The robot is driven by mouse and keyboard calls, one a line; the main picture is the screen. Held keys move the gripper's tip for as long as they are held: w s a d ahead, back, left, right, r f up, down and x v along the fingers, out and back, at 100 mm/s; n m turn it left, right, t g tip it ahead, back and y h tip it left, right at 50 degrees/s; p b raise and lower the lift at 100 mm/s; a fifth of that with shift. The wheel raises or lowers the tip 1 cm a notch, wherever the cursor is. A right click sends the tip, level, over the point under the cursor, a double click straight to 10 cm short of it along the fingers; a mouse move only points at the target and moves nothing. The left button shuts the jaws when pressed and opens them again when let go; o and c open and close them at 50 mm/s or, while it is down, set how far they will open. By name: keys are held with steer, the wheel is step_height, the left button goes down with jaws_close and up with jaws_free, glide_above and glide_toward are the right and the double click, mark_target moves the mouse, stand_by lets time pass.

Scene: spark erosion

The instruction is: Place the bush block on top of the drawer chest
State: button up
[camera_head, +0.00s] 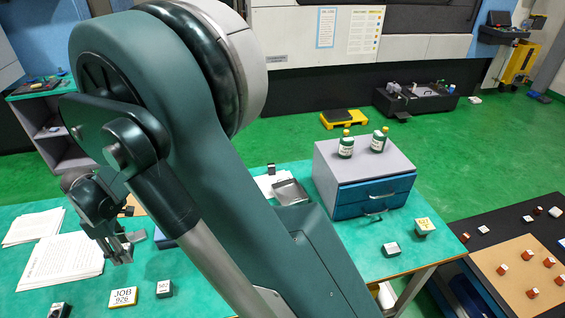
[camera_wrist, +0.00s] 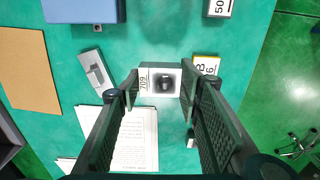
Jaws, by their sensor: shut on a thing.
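The bush block (camera_wrist: 163,83) is a pale block with a dark round bore and a number label on its side. In the wrist view it sits between the fingertips of my gripper (camera_wrist: 160,84), which is shut on it. In the head view my gripper (camera_head: 120,252) is over the left part of the green table, and the block is hard to make out there. The drawer chest (camera_head: 355,163), grey with blue drawers, stands on the right part of the table, well to the right of my gripper. Two green bottles (camera_head: 346,147) (camera_head: 379,141) stand on its top.
A metal tray (camera_head: 291,191) is left of the chest. The chest top has bare room around the bottles.

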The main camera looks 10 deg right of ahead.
steer(key=shift+r, duration=0.1)
step_height(320, 180, up, 26)
steer(key=w+d+m+p, duration=0.25)
steer(key=w+d, duration=0.45)
steer(key=d, duration=0.8)
steer(key=w+d+m+p, duration=0.2)
steer(key=w+d+m, duration=0.35)
steer(key=d, duration=0.95)
steer(key=w+d+m+p, duration=0.1)
steer(key=w+d+p, duration=0.1)
steer(key=w+d, duration=1)
steer(key=s+d+m+p, duration=0.2)
steer(key=s+d+m, duration=0.15)
steer(key=d, duration=1.35)
steer(key=s+d+m+p, duration=0.2)
steer(key=s+d+m, duration=0.15)
steer(key=d, duration=1.35)
steer(key=s+d+m+p, duration=0.2)
steer(key=s+d, duration=0.3)
steer(key=d, duration=1.2)
steer(key=shift+w+f, duration=0.2)
steer(key=shift+f, duration=2.25)
